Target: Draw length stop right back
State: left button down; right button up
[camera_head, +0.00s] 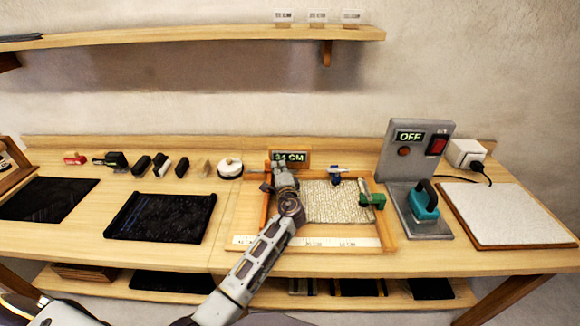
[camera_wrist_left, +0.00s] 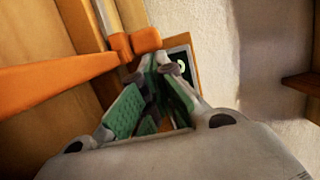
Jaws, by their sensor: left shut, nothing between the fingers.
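A wooden weaving frame (camera_head: 388,228) with pale woven cloth (camera_head: 335,205) lies on the bench. At its back stands an orange-framed display (camera_head: 290,158) reading about 34 CM. My left gripper (camera_head: 281,180) is at the frame's back left corner, below the display, and partly hides that corner. In the wrist view its green-padded fingers (camera_wrist_left: 150,100) are shut and empty. An orange block (camera_wrist_left: 135,45) on a pale rail sits just beyond the fingertips, beside an orange bar (camera_wrist_left: 55,85). Contact is unclear. I cannot tell which part is the length stop. My right gripper is out of view.
A green clamp (camera_head: 372,201) and a small blue piece (camera_head: 336,175) sit on the frame. A grey stand (camera_head: 418,150) reading OFF, with a teal iron (camera_head: 424,202), is to the right. Black trays (camera_head: 160,218) and small tools lie left. A shelf (camera_head: 190,38) hangs above.

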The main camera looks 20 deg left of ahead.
pick_arm(q)
jog(key=a, duration=0.2)
jog(key=s+a, duration=0.1)
jog(key=a, duration=0.1)
jog(key=s+a, duration=0.1)
jog(key=a, duration=0.2)
jog(key=shift+p, duration=0.4)
jog(key=shift+s+a, duration=0.1)
jog(key=shift+a, duration=0.15)
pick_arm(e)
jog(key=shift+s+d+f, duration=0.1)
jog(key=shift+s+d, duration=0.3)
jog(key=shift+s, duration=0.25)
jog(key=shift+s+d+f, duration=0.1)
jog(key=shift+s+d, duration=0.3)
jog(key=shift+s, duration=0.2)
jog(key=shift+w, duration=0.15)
